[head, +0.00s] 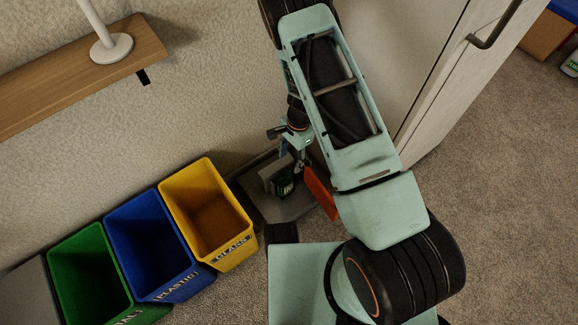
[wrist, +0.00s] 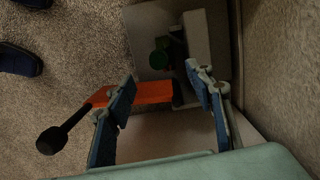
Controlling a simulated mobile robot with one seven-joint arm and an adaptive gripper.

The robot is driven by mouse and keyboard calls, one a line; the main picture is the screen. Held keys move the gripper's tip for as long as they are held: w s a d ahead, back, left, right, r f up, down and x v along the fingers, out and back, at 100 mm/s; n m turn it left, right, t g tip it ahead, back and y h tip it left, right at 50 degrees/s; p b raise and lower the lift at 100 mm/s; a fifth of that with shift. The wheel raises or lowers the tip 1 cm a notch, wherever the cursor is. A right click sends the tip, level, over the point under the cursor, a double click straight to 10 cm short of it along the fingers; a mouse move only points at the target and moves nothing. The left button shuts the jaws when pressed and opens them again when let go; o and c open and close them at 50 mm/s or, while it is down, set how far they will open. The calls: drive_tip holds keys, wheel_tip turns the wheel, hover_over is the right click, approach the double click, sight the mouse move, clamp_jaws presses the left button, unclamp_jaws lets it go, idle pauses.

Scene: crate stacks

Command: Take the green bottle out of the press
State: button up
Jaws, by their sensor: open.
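The press is a grey machine low against the wall; its grey base (head: 268,205) shows in the head view, left of my arm. It also shows at the top of the wrist view, with a pale block (wrist: 196,42). A green bottle (head: 285,184) is in the press, partly hidden. In the wrist view the bottle (wrist: 160,57) is seen from above, beside the block. The press's orange lever (head: 320,193) has a black knob (wrist: 51,140). My gripper (wrist: 160,75) is open and empty above the press, its fingers over the orange lever in the picture. It also shows in the head view (head: 300,160).
Yellow glass (head: 205,205), blue plastic (head: 150,245) and green (head: 90,275) bins stand left of the press. A wooden shelf (head: 80,75) is on the wall. A pale cabinet (head: 440,105) stands right. Dark shoe-like things (wrist: 18,60) lie on the carpet.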

drive_tip(key=shift+w+d+r, duration=0.1)
drive_tip(key=shift+r, duration=0.7)
drive_tip(key=shift+w+d+r, duration=0.1)
drive_tip(key=shift+r, duration=0.65)
